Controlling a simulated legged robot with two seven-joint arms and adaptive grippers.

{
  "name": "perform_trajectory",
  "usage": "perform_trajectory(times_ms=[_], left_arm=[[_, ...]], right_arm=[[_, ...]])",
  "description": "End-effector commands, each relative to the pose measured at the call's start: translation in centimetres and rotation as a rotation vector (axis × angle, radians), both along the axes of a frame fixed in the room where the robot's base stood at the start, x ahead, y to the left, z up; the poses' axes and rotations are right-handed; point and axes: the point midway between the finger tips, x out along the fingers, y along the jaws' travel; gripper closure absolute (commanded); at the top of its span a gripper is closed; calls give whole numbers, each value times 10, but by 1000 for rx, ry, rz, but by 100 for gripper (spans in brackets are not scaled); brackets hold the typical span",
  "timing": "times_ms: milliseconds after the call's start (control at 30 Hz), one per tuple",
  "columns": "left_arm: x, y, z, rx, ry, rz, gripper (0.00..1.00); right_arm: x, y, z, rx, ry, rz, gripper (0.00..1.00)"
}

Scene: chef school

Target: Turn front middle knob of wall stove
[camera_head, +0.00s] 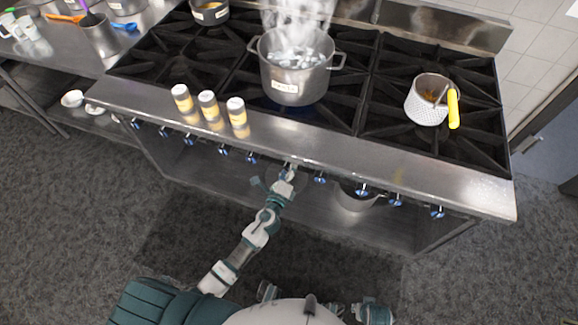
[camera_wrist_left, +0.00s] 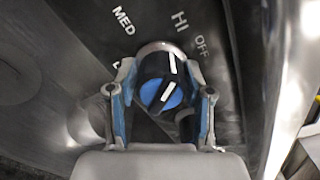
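The wall stove (camera_head: 330,145) has a row of blue-faced knobs along its front edge. My left gripper (camera_head: 287,172) reaches a knob near the middle of that row and covers much of it. In the left wrist view the black knob (camera_wrist_left: 163,88) with a blue face stands between the two fingers of my left gripper (camera_wrist_left: 160,78). The fingers flank its sides closely; contact is unclear. The knob's white marks tilt towards HI, with OFF to the right and MED to the left. Part of my right arm (camera_head: 372,312) shows at the bottom edge; its gripper's state is unclear.
A steaming pot (camera_head: 290,85) stands on the middle of the stove. A white pot (camera_head: 425,103) with a yellow handle stands at right. Three shakers (camera_head: 208,106) line the front ledge. A pot (camera_head: 355,197) sits on the shelf below. Other knobs (camera_head: 320,177) are close beside my gripper.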

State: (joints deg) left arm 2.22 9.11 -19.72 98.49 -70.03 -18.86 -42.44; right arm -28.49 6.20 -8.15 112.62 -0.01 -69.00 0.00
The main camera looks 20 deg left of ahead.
Motion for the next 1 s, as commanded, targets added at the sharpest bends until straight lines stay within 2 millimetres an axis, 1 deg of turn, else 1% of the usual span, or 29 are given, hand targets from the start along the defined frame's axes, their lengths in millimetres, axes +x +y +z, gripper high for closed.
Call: perform_trajectory(times_ms=[33,67,300,367,467,567,800,900,1000], left_arm=[[-2,-1,-6,0,10,0,35],[-2,0,-6,0,10,0,28],[-1,1,-1,1,2,4,27],[-1,1,-1,1,1,4,27],[-7,2,-1,1,2,4,27],[-21,2,-2,0,3,4,27],[-75,3,-3,0,7,4,27],[-94,4,-3,0,6,5,27],[-108,4,-3,1,6,3,27]], right_arm=[[1,0,0,0,-1,0,60],[1,0,0,0,-1,0,60],[0,0,0,0,-1,0,60],[-4,-1,-2,-1,7,0,60],[-6,-1,-1,-1,8,0,60],[-5,-1,-1,-1,7,0,60],[-4,0,-1,-1,5,0,60],[-4,0,-1,-1,5,0,60],[-3,0,-1,-1,5,0,60]])
